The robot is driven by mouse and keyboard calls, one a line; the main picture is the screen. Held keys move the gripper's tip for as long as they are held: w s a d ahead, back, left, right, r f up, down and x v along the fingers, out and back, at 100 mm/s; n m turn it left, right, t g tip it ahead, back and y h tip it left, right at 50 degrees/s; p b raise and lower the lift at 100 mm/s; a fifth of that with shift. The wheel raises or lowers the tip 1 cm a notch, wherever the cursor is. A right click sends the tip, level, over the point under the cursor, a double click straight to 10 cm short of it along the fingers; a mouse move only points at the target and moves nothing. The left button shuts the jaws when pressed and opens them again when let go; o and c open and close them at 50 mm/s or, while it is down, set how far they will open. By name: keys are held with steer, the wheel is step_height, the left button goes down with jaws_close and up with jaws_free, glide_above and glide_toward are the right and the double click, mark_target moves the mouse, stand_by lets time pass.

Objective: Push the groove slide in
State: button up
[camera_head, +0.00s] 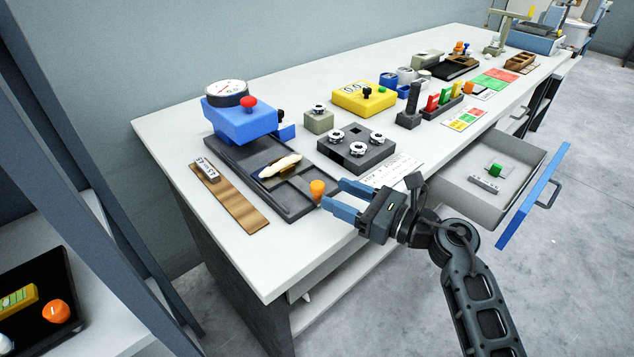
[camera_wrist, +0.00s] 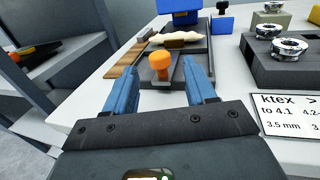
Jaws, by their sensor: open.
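The groove slide (camera_wrist: 160,76) is a dark grey block with an orange knob (camera_head: 317,188) on top. It sits at the near end of a long dark groove base (camera_head: 237,160), under a blue housing (camera_head: 240,119) with a round dial and a red knob. A cream-coloured sliver (camera_head: 280,166) lies on the base farther in. My gripper (camera_head: 333,194) is open and empty, pointing at the orange knob. In the wrist view the knob (camera_wrist: 163,68) appears between the blue fingertips; I cannot tell whether they touch it.
A wooden strip (camera_head: 237,200) with a small label block lies left of the base. A dark block with silver discs (camera_head: 356,148) and a printed card (camera_head: 392,170) are to the right. An open drawer (camera_head: 490,180) with a blue front juts out at the right.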

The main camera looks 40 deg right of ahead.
mark_target(317, 184)
steer(key=shift+p+x, duration=0.45)
steer(key=shift+x, duration=2.6)
jaws_close()
